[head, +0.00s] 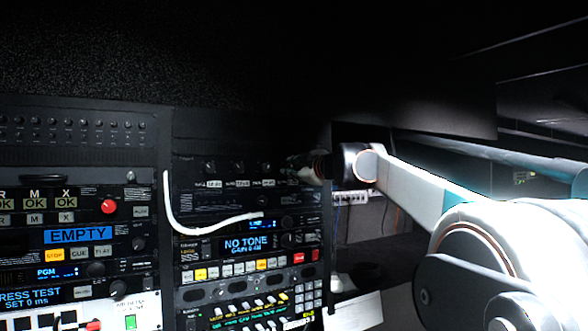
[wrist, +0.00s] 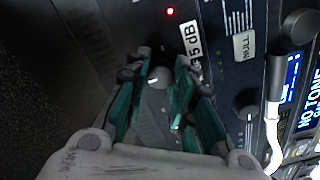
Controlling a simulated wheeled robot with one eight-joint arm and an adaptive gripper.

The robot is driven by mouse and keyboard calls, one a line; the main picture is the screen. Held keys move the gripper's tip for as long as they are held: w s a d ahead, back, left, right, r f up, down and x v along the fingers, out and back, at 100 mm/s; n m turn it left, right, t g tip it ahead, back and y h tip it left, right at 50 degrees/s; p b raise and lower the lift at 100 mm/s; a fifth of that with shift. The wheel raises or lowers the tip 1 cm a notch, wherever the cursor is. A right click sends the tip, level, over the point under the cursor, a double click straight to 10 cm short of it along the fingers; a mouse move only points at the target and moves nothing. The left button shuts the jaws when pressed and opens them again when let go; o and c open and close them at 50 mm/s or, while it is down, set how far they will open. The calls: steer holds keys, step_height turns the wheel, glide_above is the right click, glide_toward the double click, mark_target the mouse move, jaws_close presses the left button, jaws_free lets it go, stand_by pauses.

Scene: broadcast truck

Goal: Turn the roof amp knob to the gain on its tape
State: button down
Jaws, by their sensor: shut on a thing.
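The roof amp knob (wrist: 158,77) is a small pale round knob on the dark panel, seen between my fingertips in the wrist view. My gripper (wrist: 164,66) is shut on it, with a green-padded finger on each side. A white tape (wrist: 190,40) beside it ends in "5 dB"; the finger hides part of its text. In the head view my gripper (head: 303,168) is at the right end of the upper panel (head: 190,170), and the knob is hidden there. A blue display (head: 246,245) reads "NO TONE" with a small gain line below.
A white cable (head: 185,224) loops across the panel, left of and below my gripper. Another label (wrist: 244,46) starts "MULL", with a dark knob (wrist: 246,98) lower right. Button rows and faders (head: 250,305) lie below. A left rack shows an "EMPTY" display (head: 78,235).

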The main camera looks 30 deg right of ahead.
steer(key=n, duration=0.4)
steer(key=shift+n, duration=0.3)
steer(key=n, duration=0.3)
steer(key=shift+n, duration=0.3)
steer(key=n, duration=0.3)
steer(key=shift+p, duration=0.3)
steer(key=shift+n+h, duration=0.3)
steer(key=shift+n, duration=1.6)
steer(key=c, duration=1.3)
jaws_free()
steer(key=shift+c, duration=0.2)
